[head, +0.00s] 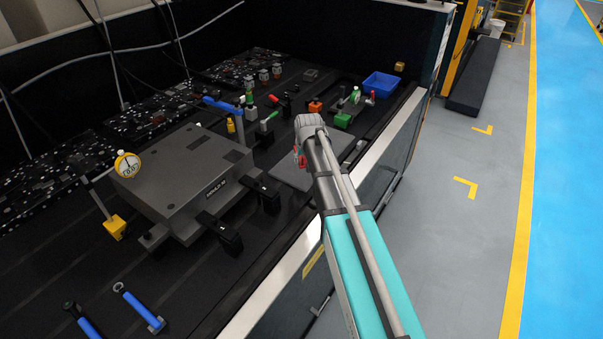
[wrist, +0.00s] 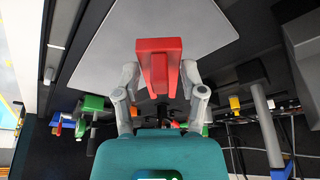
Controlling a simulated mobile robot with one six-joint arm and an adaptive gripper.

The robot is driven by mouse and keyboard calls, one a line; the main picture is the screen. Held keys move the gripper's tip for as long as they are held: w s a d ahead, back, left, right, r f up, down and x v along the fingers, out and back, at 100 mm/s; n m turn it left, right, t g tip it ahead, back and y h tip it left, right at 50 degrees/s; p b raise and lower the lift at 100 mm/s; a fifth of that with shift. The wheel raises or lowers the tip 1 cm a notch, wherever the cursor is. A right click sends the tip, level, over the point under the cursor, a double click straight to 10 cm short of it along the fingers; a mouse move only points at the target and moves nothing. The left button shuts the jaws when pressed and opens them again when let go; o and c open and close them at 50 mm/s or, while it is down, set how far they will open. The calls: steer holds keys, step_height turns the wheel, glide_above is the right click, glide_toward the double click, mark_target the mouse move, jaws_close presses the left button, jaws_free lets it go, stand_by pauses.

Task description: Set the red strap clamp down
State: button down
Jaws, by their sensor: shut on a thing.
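The red strap clamp (wrist: 160,62) is between the two fingers of my gripper (wrist: 160,85) in the wrist view. The gripper is shut on it, and the clamp lies over a light grey plate (wrist: 105,55). I cannot tell whether the clamp touches the plate. In the head view a small red part of the clamp (head: 301,160) shows at the left of my gripper (head: 298,165); my arm hides the rest. The grey plate (head: 292,178) lies on the dark bench beneath.
A large grey block (head: 185,180) with black clamps stands left of the plate. A dial gauge (head: 127,164) on a yellow base stands farther left. Green and orange tools (head: 343,119) and a blue bin (head: 380,85) are at the back. Blue-handled tools (head: 138,305) lie at the front.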

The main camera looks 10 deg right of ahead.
mark_target(302, 172)
steer(key=shift+w+d+f+b, duration=0.15)
steer(key=shift+w+f+b, duration=1.05)
steer(key=shift+f, duration=0.35)
steer(key=shift+w, duration=0.1)
steer(key=shift+w+f+b, duration=0.3)
steer(key=shift+f+b, duration=1.7)
steer(key=shift+c, duration=0.8)
jaws_free()
steer(key=p+v, duration=1.1)
steer(key=v, duration=0.1)
steer(key=shift+r, duration=0.1)
